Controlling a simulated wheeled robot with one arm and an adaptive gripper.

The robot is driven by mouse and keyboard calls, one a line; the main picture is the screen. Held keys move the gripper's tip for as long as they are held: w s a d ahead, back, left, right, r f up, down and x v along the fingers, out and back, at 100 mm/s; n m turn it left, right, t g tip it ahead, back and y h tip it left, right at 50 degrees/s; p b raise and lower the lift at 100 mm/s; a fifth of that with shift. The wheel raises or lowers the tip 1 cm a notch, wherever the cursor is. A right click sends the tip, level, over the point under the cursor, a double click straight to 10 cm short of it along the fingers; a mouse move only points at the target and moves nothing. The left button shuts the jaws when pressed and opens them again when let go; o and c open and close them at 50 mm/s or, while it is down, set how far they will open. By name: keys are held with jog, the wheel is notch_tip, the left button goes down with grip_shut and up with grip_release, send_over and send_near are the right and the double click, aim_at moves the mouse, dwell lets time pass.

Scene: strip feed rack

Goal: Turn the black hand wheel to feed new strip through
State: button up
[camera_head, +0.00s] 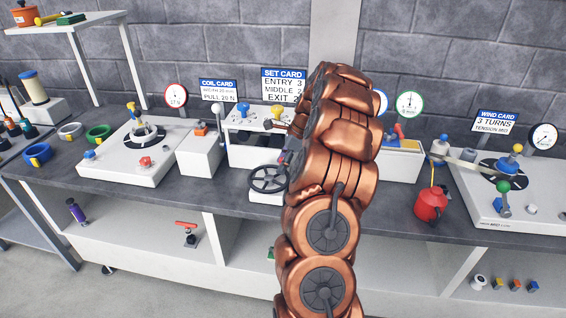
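The black hand wheel (268,179) sits at the front of the white feed unit (253,155) in the middle of the bench. Its rim and spokes show, and its right edge lies close to my arm. My gripper (284,157) is a small dark shape just above and right of the wheel. My copper-coloured arm hides most of it and the right part of the feed unit. I cannot tell whether it touches the wheel or whether its fingers are open. The set card (284,85) behind reads entry 3, middle 2, exit 2.
A coil unit (130,160) stands on the left and a winding unit (520,190) on the right. A red can (430,204) stands near the bench's front edge. Dial gauges and cards stand along the back. The grey bench top (225,195) is bare in front of the wheel's left side.

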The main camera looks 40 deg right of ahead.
jog(key=v, duration=1.2)
jog(key=shift+w, duration=0.1)
dwell(0.5)
